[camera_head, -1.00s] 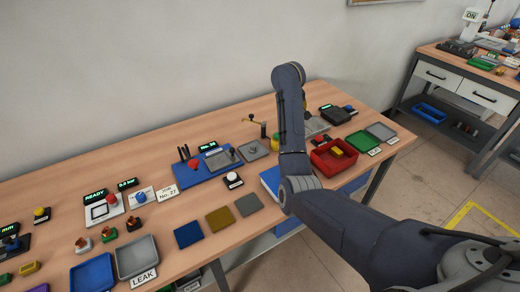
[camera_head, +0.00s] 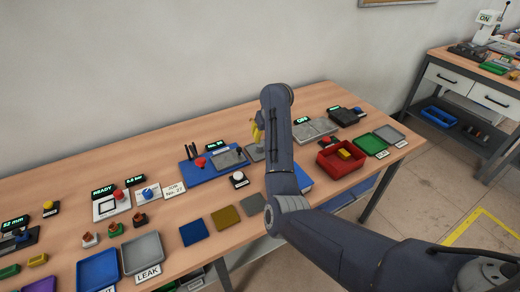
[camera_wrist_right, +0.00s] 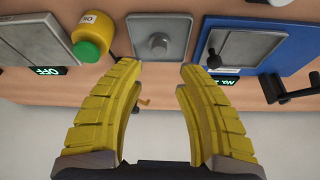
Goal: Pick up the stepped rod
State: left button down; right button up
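In the right wrist view, a small grey round-topped piece (camera_wrist_right: 158,44) stands on a square grey plate (camera_wrist_right: 176,20). It may be the stepped rod seen end-on, but I cannot tell for sure. My right gripper (camera_wrist_right: 160,78) is open, its yellow fingers apart and nothing held between them. The plate lies just past the fingertips in that view. In the head view the yellow fingers (camera_head: 257,131) show above the plate (camera_head: 254,153), partly hidden by my right arm. My left gripper is in neither view.
A yellow cylinder with a green end (camera_wrist_right: 93,42) lies close beside the plate. A blue fixture with a lever (camera_wrist_right: 255,40) is on the other side. A red bin (camera_head: 340,160) stands to the right.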

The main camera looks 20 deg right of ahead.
aim_at(260, 146)
jog(key=shift+x, duration=5.2)
jog(key=shift+w, duration=0.15)
grip_shut()
